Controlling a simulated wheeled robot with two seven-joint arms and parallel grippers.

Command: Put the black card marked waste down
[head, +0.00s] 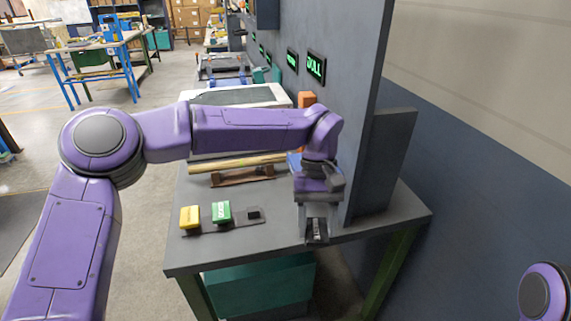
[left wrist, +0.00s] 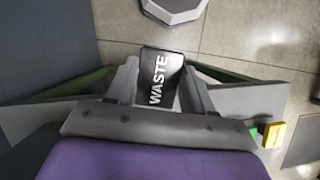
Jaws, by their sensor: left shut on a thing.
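The black card marked WASTE (left wrist: 158,80) is between the fingers of my left gripper (left wrist: 158,88) in the left wrist view, its white letters readable. In the head view my left gripper (head: 316,232) is shut on it at the front edge of the grey table (head: 240,246), beside the dark upright panel. The card (head: 317,231) shows there as a small dark piece at the fingertips. A yellow card (head: 190,216), a green card (head: 221,211) and a small black block (head: 253,213) stand in a row on the table to the left of it. My right gripper is not in view.
A wooden rod (head: 235,163) lies on a brown cradle (head: 243,176) behind the cards. A dark wall panel with a lit DULL sign (head: 316,67) rises at the right. A teal box (head: 262,286) is under the table. Bare tabletop lies in front of the cards.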

